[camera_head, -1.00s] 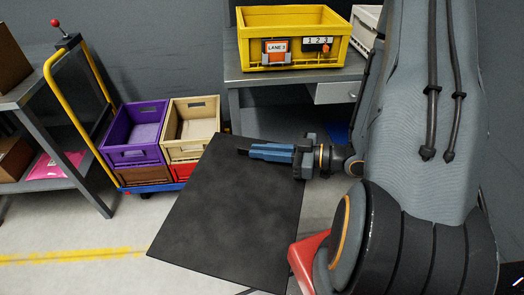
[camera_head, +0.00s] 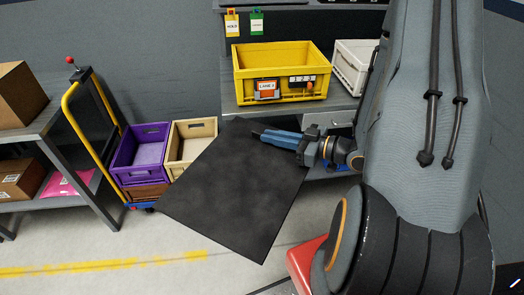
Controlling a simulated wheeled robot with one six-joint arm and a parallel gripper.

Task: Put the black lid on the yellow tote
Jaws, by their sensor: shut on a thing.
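The yellow tote (camera_head: 252,88) stands upright and open on a grey workbench at the back, with an orange label and a number plate on its front. The black lid (camera_head: 232,190) is a large flat dark panel. My gripper (camera_head: 268,135) has blue fingers and is shut on the lid near its upper right edge. The lid hangs tilted in front of the bench, below and apart from the tote. The lid hides part of the bench front and the crates behind it.
A white bin (camera_head: 353,66) stands on the workbench (camera_head: 231,106) just right of the tote. A yellow-handled cart (camera_head: 85,148) carries a purple crate (camera_head: 139,155) and a beige crate (camera_head: 190,142). A shelf (camera_head: 42,136) with cardboard boxes stands left. Hold tags (camera_head: 233,23) hang above the tote.

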